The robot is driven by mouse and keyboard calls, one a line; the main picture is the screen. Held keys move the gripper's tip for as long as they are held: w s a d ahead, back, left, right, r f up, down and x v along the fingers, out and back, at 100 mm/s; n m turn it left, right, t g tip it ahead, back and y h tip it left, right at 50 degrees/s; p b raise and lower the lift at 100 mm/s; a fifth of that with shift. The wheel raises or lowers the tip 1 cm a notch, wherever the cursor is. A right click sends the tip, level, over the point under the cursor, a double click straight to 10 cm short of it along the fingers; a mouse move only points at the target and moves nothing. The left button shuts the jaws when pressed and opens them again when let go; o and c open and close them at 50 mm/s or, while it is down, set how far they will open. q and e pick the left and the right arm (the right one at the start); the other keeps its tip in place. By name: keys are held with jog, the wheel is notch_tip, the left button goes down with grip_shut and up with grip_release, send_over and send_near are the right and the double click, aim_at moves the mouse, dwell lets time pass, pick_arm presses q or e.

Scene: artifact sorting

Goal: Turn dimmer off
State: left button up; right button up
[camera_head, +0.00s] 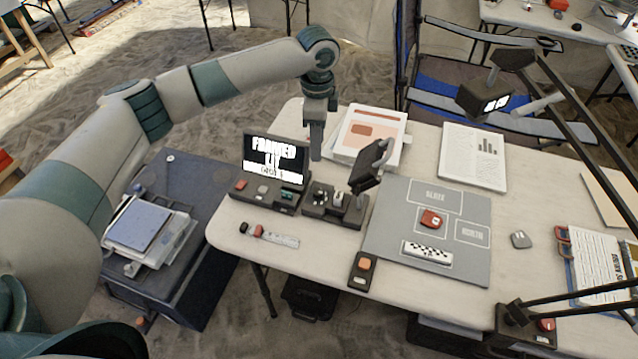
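No part is clearly labelled as the dimmer. Candidates are a small dark box with an orange button (364,264) at the table's front edge, and a dark control panel with small knobs or switches (322,208) beside the screen. A lamp base with a red knob (546,325) stands at the lower right. My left gripper (316,156) points down behind the control panel, right of the screen, touching none of these that I can see. Its fingers show as one narrow shape, so their opening cannot be told. My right gripper is out of view.
A lit screen (275,160) stands at the table's left. A dark tilted device (369,172) rises by the control panel. A grey sorting mat (385,233) holds a red piece (431,219) and a checkered strip (427,251). Lamp arms (585,125) cross the right side.

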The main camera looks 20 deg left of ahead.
aim_at(318, 191)
pick_arm(q)
notch_tip(318, 191, down, 16)
jog(key=p, duration=0.4)
jog(key=shift+f, duration=0.1)
jog(key=shift+f+p, duration=0.3)
jog(key=shift+f, duration=0.3)
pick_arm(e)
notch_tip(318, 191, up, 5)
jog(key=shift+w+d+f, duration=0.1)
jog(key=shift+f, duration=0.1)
pick_arm(q)
grip_shut()
